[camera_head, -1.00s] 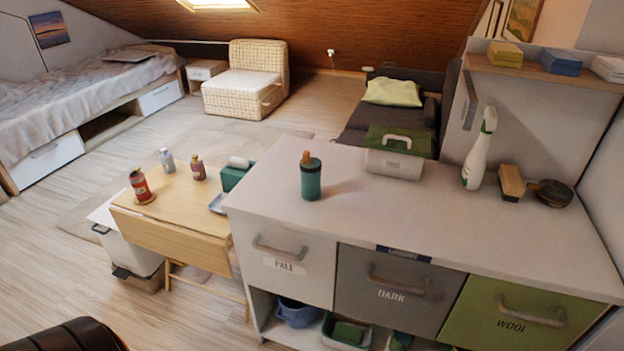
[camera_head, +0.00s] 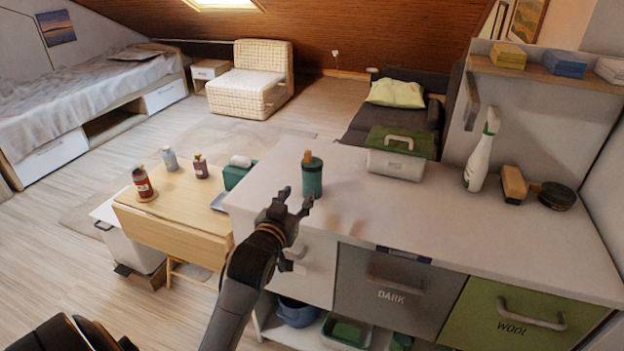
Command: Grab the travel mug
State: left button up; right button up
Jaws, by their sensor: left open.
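The travel mug (camera_head: 312,179) is dark green with a dark lid and an orange-brown piece on top. It stands upright on the light counter (camera_head: 400,215), near its left end. My left gripper (camera_head: 295,200) is open and empty in front of the mug, slightly to its left. Its fingers point toward the mug, and a small gap seems to show between them and it. My right gripper is not in view.
On the counter stand a box with a green lid (camera_head: 396,160), a white spray bottle (camera_head: 481,155), a brush (camera_head: 513,184) and a dark round tin (camera_head: 556,195). A lower wooden table (camera_head: 185,205) at left holds several bottles. Drawer handles stick out below the counter.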

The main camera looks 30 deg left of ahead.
aim_at(306, 155)
pick_arm(q)
jog(key=shift+n+t+y, duration=0.3)
jog(key=shift+t, duration=0.3)
jog(key=w+a+r, duration=0.1)
jog(key=w, duration=0.2)
jog(key=w+a+r, duration=0.1)
jog(key=w+a, duration=0.1)
jog(key=w+a+r, duration=0.1)
jog(key=w, duration=0.2)
jog(key=shift+w+a+p, duration=0.15)
jog(key=shift+w+p, duration=0.15)
jog(key=shift+w, duration=0.05)
jog(key=p+x, duration=0.1)
jog(key=x, duration=0.4)
jog(key=shift+a+f, duration=0.1)
jog(key=shift+a, duration=0.15)
jog(key=shift+w, duration=0.3)
grip_shut()
